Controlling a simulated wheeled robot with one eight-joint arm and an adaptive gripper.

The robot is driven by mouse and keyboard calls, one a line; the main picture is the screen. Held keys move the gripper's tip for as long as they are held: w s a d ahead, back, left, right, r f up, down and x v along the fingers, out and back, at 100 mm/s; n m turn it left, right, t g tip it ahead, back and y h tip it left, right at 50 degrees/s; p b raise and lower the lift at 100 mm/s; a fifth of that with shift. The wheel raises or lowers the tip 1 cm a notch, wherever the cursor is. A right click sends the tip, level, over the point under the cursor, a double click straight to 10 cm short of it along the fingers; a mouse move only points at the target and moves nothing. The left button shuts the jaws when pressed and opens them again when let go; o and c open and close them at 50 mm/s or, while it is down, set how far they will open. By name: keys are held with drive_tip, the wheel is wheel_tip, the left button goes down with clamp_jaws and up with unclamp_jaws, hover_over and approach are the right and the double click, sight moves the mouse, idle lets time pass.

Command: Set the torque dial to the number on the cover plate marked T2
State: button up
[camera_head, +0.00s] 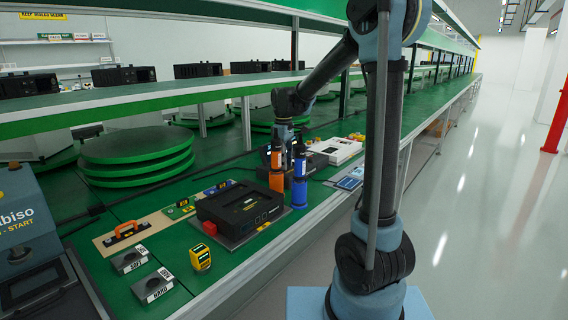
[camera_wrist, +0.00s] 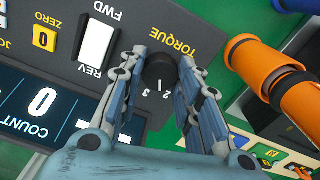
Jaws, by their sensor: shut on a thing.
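The black round torque dial (camera_wrist: 160,71) sits on a dark panel (camera_wrist: 185,20) beside the word TORQUE, upside down in the wrist view. In the head view the dial cannot be made out, and my gripper is mostly hidden behind the upright tools. I cannot make out any cover plate marked T2 in either view.
An orange tool (camera_head: 276,170) and a blue tool (camera_head: 299,178) stand close to my gripper. A COUNT display (camera_wrist: 40,105) reading 0 and a white FWD/REV switch (camera_wrist: 97,45) are near the dial. A black case (camera_head: 238,203) and a yellow device (camera_head: 201,257) stand nearer on the bench.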

drive_tip(key=shift+n, duration=1.2)
drive_tip(key=o, duration=1.1)
wheel_tip(320, 180, up, 12)
drive_tip(key=shift+d, duration=0.1)
